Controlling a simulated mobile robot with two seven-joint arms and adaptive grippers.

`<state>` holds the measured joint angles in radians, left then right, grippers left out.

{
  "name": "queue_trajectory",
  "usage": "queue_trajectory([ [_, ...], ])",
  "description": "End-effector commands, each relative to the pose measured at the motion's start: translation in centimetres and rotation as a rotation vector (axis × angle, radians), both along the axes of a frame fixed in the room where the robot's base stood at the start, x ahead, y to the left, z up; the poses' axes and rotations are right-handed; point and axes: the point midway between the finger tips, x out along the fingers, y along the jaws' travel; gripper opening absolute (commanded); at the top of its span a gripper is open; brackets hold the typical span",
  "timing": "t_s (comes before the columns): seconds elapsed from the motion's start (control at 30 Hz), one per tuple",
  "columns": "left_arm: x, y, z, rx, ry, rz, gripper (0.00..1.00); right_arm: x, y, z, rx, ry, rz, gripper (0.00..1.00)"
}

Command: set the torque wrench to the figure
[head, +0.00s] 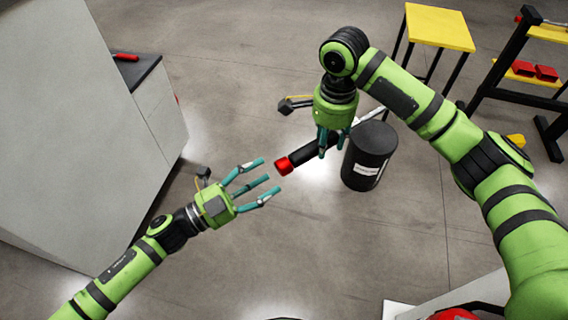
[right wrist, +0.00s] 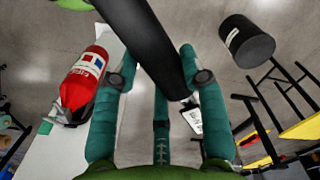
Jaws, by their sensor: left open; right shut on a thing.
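The torque wrench (head: 308,152) has a black handle with a red end knob (head: 283,166) and a silver shaft. My right gripper (head: 332,142) is shut on its black handle and holds it in the air, tilted, with the knob toward the lower left. In the right wrist view the black handle (right wrist: 148,45) runs between the teal fingers. My left gripper (head: 262,184) is open, its fingers spread just left of and below the red knob. No finger visibly touches the knob. Any setting figure on the wrench is too small to read.
A black bin (head: 368,158) with a white label stands beyond the wrench. A yellow table (head: 440,27) and a black rack with red bins (head: 535,70) are at the upper right. A grey cabinet (head: 70,110) fills the left. A red extinguisher (right wrist: 84,80) shows in the right wrist view.

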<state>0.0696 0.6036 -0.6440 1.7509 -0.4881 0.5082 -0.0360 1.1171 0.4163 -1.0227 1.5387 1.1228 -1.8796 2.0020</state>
Motion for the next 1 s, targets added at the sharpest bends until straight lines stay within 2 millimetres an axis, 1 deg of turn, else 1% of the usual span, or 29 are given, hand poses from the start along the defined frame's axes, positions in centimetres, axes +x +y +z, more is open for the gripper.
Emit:
queue_trajectory([
  [0.1, 0.7, -1.2, 0.2, -0.001, -0.002, 0.0, 0.61, 0.1, 0.0, 0.2, 0.001, -0.004, 0.0, 0.0],
  [0.3, 1.4, -2.3, 0.4, 0.0, 0.001, 0.001, 0.61, 0.1, 0.0, 0.2, 0.001, -0.004, 0.0, 0.0],
  [0.47, 1.5, -2.6, 0.4, 0.0, 0.002, 0.0, 0.61, 0.1, 0.0, 0.2, 0.001, -0.004, 0.0, 0.0],
  [0.87, 1.5, -2.6, 0.4, 0.001, 0.002, 0.001, 0.61, 0.1, 0.0, 0.2, 0.001, -0.004, 0.0, 0.0],
  [0.9, 1.5, -2.6, 0.4, 0.001, 0.002, 0.001, 0.53, 0.1, 0.0, 0.2, 0.001, -0.004, 0.0, 0.0],
  [0.97, 1.5, -2.6, 0.4, 0.001, 0.002, 0.001, 0.29, 0.1, 0.0, 0.2, 0.001, -0.004, 0.0, 0.0],
  [1.0, 1.5, -2.6, 0.4, 0.001, 0.002, 0.001, 0.13, 0.1, 0.0, 0.2, 0.001, -0.004, 0.0, 0.0],
])
